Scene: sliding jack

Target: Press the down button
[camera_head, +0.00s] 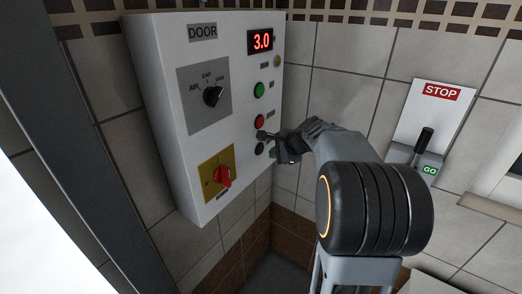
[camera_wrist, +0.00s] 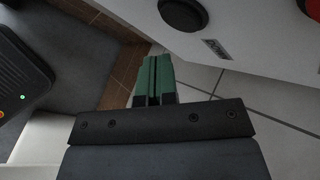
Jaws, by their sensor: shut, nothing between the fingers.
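The door panel (camera_head: 237,120) is a white box on the tiled wall. Its right part holds a green button (camera_head: 259,90), a red button (camera_head: 259,121) and a black button (camera_head: 260,148) below. In the wrist view the black button (camera_wrist: 183,14) is at the top, with a small label (camera_wrist: 216,48) beside it that seems to read DOWN. My gripper (camera_head: 272,153) is just right of the black button in the head view. In the wrist view its green fingers (camera_wrist: 153,80) are shut and empty, below and left of the black button, apart from it in the picture.
The panel also has a 3.0 display (camera_head: 261,41), a black rotary knob (camera_head: 213,96) and a red switch (camera_head: 222,177). A STOP/GO lever plate (camera_head: 435,110) is on the wall at right. A dark post (camera_head: 100,150) stands at left.

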